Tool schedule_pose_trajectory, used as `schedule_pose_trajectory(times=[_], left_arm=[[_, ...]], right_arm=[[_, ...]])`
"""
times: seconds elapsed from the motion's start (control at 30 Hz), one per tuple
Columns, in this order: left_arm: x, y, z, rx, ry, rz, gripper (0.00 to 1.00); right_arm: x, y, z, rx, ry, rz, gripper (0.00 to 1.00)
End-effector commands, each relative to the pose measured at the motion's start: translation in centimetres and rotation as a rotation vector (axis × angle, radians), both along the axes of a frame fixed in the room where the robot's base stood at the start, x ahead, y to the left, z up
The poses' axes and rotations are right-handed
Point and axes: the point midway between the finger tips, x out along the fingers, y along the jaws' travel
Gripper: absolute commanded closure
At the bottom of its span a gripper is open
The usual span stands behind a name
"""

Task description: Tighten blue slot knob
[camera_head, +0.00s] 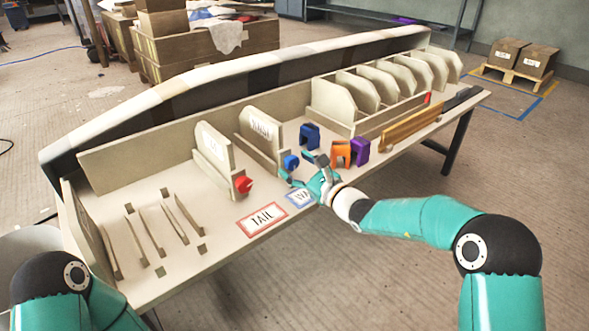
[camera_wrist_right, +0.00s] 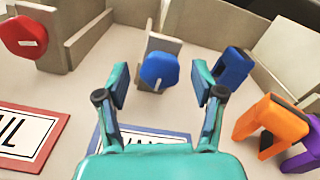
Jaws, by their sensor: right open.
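The blue slot knob (camera_wrist_right: 160,71) is a faceted blue knob with a pale slot mark, on the front of a beige upright slot. In the head view the blue knob (camera_head: 291,162) sits at the slot's near end. My right gripper (camera_head: 307,170) is open in front of it. In the right wrist view the right gripper's fingers (camera_wrist_right: 165,90) stand apart, one on each side of the knob's near space, and I see no contact. My left arm shows at the lower left of the head view, but its gripper does not.
A blue block (camera_head: 309,136), an orange block (camera_head: 341,154) and a purple block (camera_head: 360,151) stand right of the knob. A red knob (camera_head: 243,185) is on the slot to the left. TAIL label (camera_head: 262,218) lies at the front edge. Long mould wall (camera_head: 250,75) bounds the back.

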Motion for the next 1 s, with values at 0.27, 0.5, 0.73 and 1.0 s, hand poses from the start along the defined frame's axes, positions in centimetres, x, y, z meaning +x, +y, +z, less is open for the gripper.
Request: schedule_pose_trajectory(times=[0.27,0.5,0.73,1.0], left_arm=[[0.00,0.00,-0.15,0.000,0.000,0.000,0.55],[0.00,0.00,-0.15,0.000,0.000,0.000,0.55],[0.00,0.00,-0.15,0.000,0.000,0.000,0.55],[0.00,0.00,0.11,0.000,0.000,0.000,0.55]], right_arm=[[0.52,0.44,0.02,0.000,0.000,0.001,0.32],[0.49,0.38,0.02,0.000,0.000,0.000,0.51],[0.47,0.37,0.00,0.000,0.000,0.000,0.89],[0.43,0.50,0.02,0.015,0.012,0.003,0.92]])
